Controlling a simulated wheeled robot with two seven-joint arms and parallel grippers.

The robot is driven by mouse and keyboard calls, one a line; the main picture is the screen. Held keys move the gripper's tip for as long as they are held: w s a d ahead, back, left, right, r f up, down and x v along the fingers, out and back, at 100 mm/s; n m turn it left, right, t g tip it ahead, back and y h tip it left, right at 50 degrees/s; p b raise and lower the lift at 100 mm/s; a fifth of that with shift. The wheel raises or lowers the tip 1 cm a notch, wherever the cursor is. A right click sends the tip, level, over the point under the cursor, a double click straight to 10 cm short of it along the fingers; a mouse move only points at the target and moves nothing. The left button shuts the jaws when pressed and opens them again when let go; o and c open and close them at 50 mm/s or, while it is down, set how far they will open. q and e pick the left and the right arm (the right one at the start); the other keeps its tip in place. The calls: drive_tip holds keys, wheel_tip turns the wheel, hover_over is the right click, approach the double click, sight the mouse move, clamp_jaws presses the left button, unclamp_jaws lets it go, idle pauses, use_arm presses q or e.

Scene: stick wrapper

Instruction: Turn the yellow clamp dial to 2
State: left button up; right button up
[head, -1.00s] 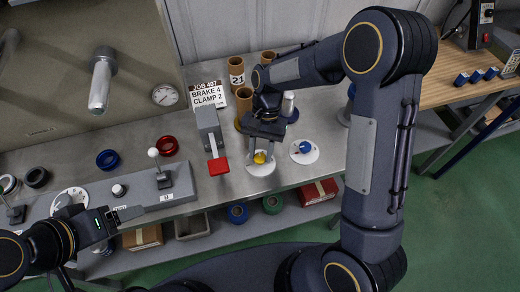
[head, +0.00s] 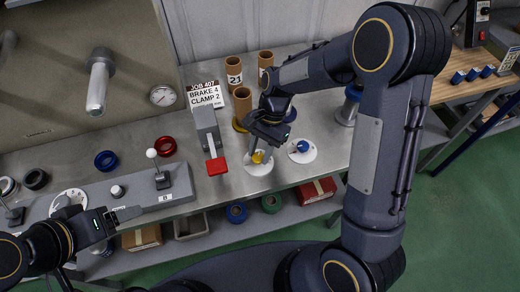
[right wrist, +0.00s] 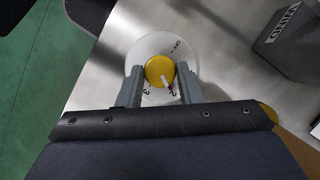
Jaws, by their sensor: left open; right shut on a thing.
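The yellow clamp dial (head: 258,157) sits on a round white plate (head: 257,170) near the front edge of the steel bench. In the right wrist view the yellow dial (right wrist: 158,68) lies between the two fingers of my right gripper (right wrist: 160,80), which is shut on it. Its white pointer with a red tip points at or very near the mark that reads 2. In the head view my right gripper (head: 262,148) comes down over the dial and partly hides it. My left gripper (head: 125,214) is open and empty, low at the left.
A blue dial (head: 302,146) on a white plate is just right of the yellow one. Cardboard tubes (head: 242,101) and the sign (head: 205,95) reading "BRAKE 4 CLAMP 2" are behind.

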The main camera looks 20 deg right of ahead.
drive_tip(key=o, duration=1)
drive_tip(key=shift+c, duration=0.2)
drive_tip(key=v, duration=0.8)
drive_tip(key=shift+f, duration=0.1)
